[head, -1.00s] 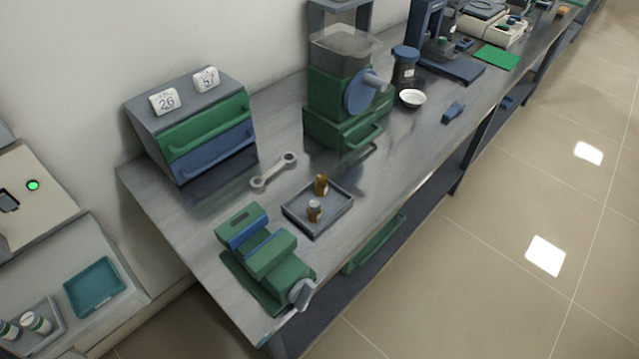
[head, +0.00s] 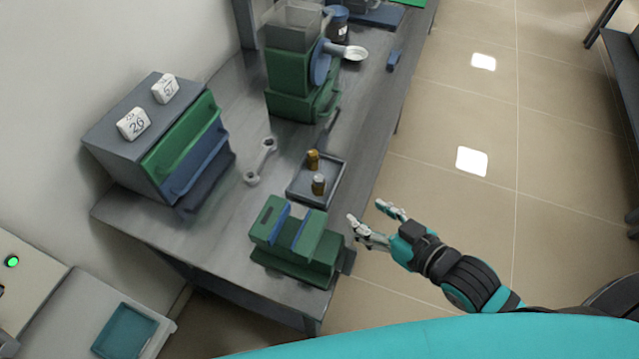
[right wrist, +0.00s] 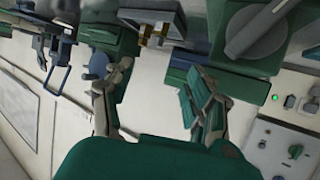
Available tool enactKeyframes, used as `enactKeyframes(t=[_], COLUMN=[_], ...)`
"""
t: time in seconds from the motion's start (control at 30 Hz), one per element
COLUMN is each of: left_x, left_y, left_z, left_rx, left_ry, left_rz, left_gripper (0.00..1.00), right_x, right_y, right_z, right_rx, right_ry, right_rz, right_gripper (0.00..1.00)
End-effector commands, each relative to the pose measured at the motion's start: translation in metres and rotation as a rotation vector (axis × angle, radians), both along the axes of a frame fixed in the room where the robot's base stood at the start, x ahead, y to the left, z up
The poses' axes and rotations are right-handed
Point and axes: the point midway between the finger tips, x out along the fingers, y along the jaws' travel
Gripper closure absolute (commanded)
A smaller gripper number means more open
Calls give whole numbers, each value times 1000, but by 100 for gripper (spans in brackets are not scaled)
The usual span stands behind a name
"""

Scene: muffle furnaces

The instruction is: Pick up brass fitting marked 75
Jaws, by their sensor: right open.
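Two small brass fittings stand in a shallow grey tray (head: 298,196) on the bench: a golden one (head: 313,160) at the back and a browner one with a greyish top (head: 319,184) nearer. No number on either is readable. Both also show, small, at the top of the right wrist view (right wrist: 142,39). My right gripper (head: 366,212) is open and empty, out past the bench's front edge, to the right of and nearer than the tray. Its spread fingers also show in the wrist view (right wrist: 155,88), apart from the fittings. My left gripper is not in view.
A green and blue vise-like device (head: 300,240) stands just nearer than the tray. A green machine (head: 290,85) stands behind. Open floor lies right.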

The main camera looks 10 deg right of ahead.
Motion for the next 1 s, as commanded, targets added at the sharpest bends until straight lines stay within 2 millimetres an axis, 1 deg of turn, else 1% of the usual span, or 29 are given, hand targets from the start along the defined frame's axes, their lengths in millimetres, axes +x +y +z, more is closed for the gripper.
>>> enactKeyframes(t=[0.03,0.13,0.4,0.5,0.6,0.8,1.0], left_x=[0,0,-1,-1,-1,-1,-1], left_y=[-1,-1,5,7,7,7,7], left_z=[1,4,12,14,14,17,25], left_rx=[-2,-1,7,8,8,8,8], left_ry=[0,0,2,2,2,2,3], left_rz=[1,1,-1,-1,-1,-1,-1], left_gripper=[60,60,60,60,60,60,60], right_x=[5,20,70,85,94,105,132], right_y=[3,10,34,41,46,50,58], right_z=[1,-4,-27,-34,-40,-45,-54], right_rx=[3,4,3,3,3,1,1], right_ry=[-5,-7,-5,-5,-4,-4,-5], right_rz=[1,0,0,0,1,1,1], right_gripper=[44,44,44,44,44,44,44])
